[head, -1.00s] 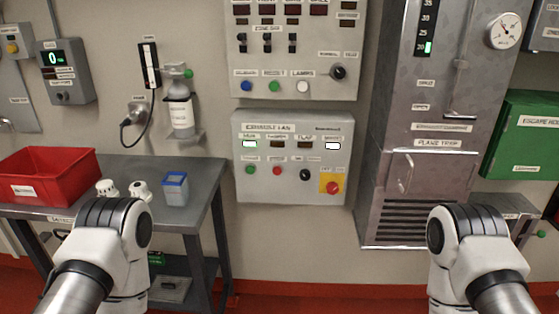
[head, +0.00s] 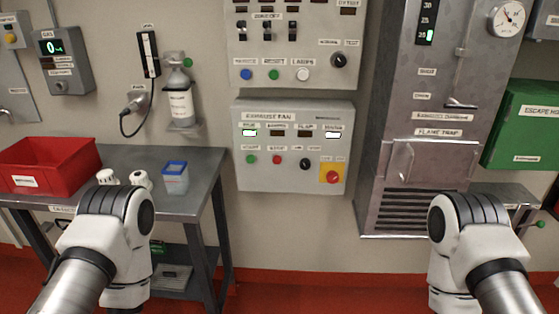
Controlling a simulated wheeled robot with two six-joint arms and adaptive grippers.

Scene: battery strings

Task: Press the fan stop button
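The exhaust fan panel (head: 293,180) is a grey wall box in the middle of the head view. Its lower row has a green button labelled START (head: 250,159), a small red button (head: 277,160) taken as the stop button, a black knob (head: 305,164) and a large red mushroom button (head: 332,177) on a yellow plate. Above them, the leftmost lamp (head: 249,133) is lit green and the rightmost lamp (head: 333,135) is lit white; the two between are dark. Both my arms show only as upper links at the lower left and right. Neither gripper is visible, and nothing touches the panel.
A grey table (head: 205,170) at left holds a red bin (head: 45,170), white fittings and a blue-rimmed cup (head: 175,180). Another control panel (head: 290,88) hangs above. The metal flame trap cabinet (head: 425,150) stands at right. The space before the fan panel is clear.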

